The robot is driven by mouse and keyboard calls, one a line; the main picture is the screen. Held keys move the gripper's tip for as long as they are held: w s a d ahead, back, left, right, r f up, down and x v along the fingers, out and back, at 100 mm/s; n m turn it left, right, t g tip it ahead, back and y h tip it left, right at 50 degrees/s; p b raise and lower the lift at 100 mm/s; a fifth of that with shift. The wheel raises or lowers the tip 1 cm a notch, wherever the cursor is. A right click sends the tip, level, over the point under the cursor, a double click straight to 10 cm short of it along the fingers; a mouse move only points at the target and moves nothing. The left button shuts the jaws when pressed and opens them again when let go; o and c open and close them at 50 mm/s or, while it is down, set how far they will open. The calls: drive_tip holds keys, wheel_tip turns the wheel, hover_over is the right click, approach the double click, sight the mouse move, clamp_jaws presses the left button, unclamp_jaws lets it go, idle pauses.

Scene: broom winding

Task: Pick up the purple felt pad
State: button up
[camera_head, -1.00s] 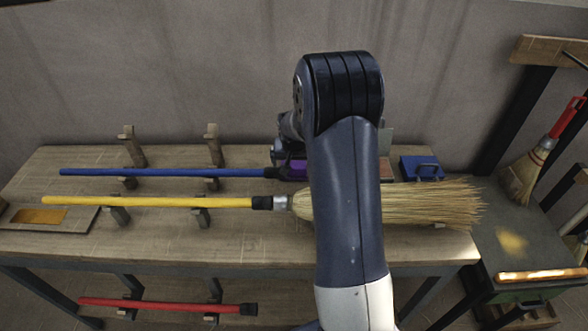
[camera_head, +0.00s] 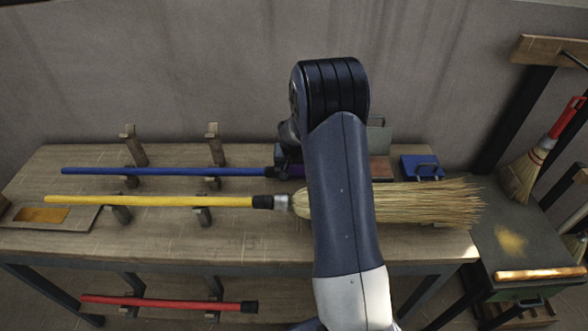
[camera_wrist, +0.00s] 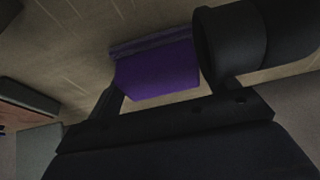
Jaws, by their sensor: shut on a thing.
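The purple felt pad (camera_wrist: 158,75) is between the fingers of my gripper (camera_wrist: 165,88) in the wrist view. My gripper is shut on it. The bench top shows behind the pad; I cannot tell whether the pad touches it. In the head view only a thin purple sliver of the pad (camera_head: 297,171) shows beside my arm, near the black end of the blue handle. My arm hides most of the gripper there.
A blue handle (camera_head: 165,171) and a yellow-handled broom (camera_head: 160,202) lie across wooden pegs on the bench. A black cylinder (camera_wrist: 232,42) is close right of the pad. A blue block (camera_head: 422,167) stands right of my arm. A red handle (camera_head: 165,303) lies below.

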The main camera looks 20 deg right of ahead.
drive_tip(key=shift+c, duration=0.8)
drive_tip(key=shift+r, duration=0.1)
wheel_tip(320, 180, up, 10)
drive_tip(key=shift+f+b, duration=0.1)
drive_tip(key=shift+b, duration=0.4)
drive_tip(key=o, duration=0.4)
drive_tip(key=c, duration=0.3)
